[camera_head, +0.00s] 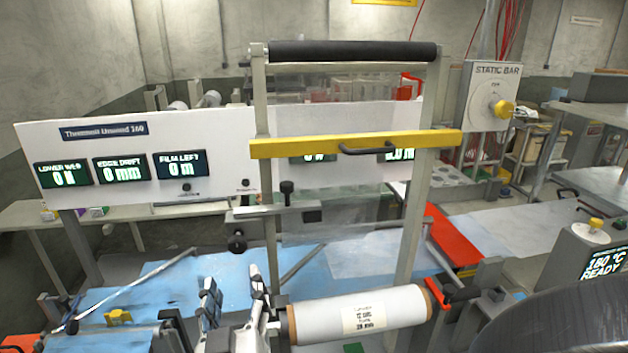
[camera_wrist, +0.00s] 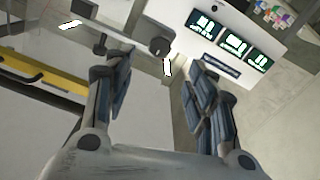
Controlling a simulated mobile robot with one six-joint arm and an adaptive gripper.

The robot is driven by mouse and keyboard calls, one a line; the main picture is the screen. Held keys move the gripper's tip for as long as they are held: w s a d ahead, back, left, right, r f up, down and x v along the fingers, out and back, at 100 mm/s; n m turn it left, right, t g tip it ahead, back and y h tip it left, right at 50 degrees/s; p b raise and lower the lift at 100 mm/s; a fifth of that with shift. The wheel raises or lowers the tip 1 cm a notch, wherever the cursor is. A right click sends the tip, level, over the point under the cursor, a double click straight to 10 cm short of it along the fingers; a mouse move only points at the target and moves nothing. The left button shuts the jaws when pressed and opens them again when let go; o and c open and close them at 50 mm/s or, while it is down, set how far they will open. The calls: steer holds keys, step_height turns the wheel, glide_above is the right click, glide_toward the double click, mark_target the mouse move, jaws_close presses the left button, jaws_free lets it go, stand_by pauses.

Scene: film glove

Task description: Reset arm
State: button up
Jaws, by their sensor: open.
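My gripper (camera_head: 233,298) is in the lower middle of the head view, pointing up, just left of the white film roll (camera_head: 350,312). In the wrist view my gripper (camera_wrist: 160,85) has its two fingers wide apart with nothing between them. It is open and empty. The film roll lies level, with a label on its side and brown core ends. The wrist camera faces the white display panel (camera_wrist: 232,45), which also shows in the head view (camera_head: 215,135).
A yellow bar (camera_head: 355,144) with a black handle crosses the upright frame, below a black roller (camera_head: 352,51). A static bar box (camera_head: 492,95) with a yellow knob stands right. A heater box (camera_head: 595,255) reads 180 °C READY. A blue sheet (camera_head: 215,275) covers the bench.

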steer(key=shift+w, duration=0.1)
steer(key=w+d+f+m+g+y+b, duration=0.1)
steer(key=d+f+m+g+b, duration=0.2)
steer(key=d+g, duration=0.4)
steer(key=s+d+f+m+g+h+b, duration=0.1)
steer(key=s+d+f+g+h, duration=0.1)
steer(key=s+d, duration=0.6)
steer(key=s+d+f+m+g+h+b, duration=0.1)
steer(key=s+d+f+g+h, duration=0.2)
steer(key=s+d, duration=0.6)
steer(key=d+f, duration=0.2)
steer(key=d, duration=0.2)
steer(key=shift+d+g, duration=0.4)
